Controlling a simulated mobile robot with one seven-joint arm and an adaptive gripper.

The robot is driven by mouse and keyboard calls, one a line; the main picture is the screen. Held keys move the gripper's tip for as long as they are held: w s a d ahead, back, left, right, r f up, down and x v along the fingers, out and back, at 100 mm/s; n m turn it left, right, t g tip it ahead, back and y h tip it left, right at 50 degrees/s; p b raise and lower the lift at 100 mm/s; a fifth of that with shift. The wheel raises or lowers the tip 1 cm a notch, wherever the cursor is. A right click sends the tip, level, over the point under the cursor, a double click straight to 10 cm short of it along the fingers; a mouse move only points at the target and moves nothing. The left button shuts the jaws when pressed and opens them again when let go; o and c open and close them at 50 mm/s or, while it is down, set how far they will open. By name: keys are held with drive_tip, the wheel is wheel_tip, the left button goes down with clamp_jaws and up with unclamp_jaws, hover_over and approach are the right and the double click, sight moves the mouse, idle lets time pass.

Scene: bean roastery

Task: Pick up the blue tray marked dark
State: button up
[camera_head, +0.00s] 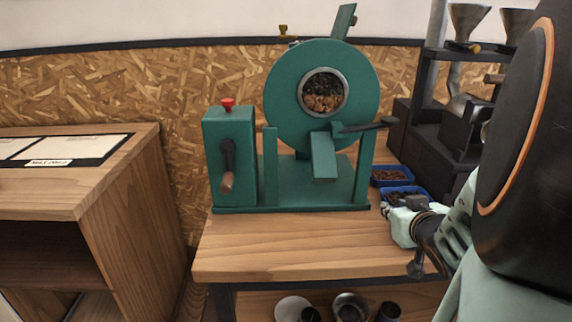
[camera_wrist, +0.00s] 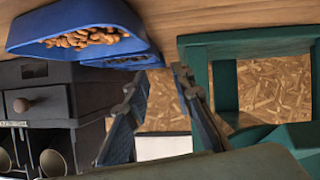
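Two blue trays stand on the table to the right of the roaster in the head view: a back tray (camera_head: 376,183) with brown beans and a front tray (camera_head: 427,196) partly hidden by my gripper. No dark marking is readable on either. In the wrist view, which looks upside down, a large blue tray (camera_wrist: 40,20) with light brown beans is at upper left, and part of another blue tray (camera_wrist: 150,61) shows beyond it. My gripper (camera_head: 388,209) is beside the front tray. In the wrist view my gripper (camera_wrist: 157,82) is open, with nothing between its fingers.
A teal roaster (camera_head: 320,170) stands left of the trays, and its frame (camera_wrist: 222,75) is close right of my fingers. Dark equipment (camera_head: 430,150) stands to the right. The table's front strip (camera_head: 290,250) is clear. A wooden shelf unit (camera_head: 140,185) is at left.

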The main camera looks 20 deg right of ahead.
sight(385, 199)
drive_tip(key=shift+s+d+f+n+t, duration=0.15)
drive_tip(key=shift+s+d+n+t, duration=0.25)
drive_tip(key=shift+s+d, duration=0.1)
drive_tip(key=shift+w+y+p, duration=0.3)
drive_tip(key=shift+w+p, duration=0.3)
drive_tip(key=shift+p, duration=0.35)
drive_tip(key=shift+w+d+f+p, duration=0.25)
drive_tip(key=shift+w+p, duration=0.3)
drive_tip(key=shift+p, duration=0.55)
drive_tip(key=shift+w+d+f+b, duration=0.15)
drive_tip(key=shift+w+f+b, duration=0.05)
drive_tip(key=shift+w+f, duration=0.2)
drive_tip(key=shift+w+d+f+b, duration=0.15)
drive_tip(key=shift+w+f, duration=0.15)
drive_tip(key=shift+w, duration=0.15)
drive_tip(key=shift+b+x, duration=0.75)
drive_tip(key=shift+x, duration=2.35)
drive_tip(key=shift+r, duration=0.1)
drive_tip(key=shift+c, duration=0.2)
clamp_jaws()
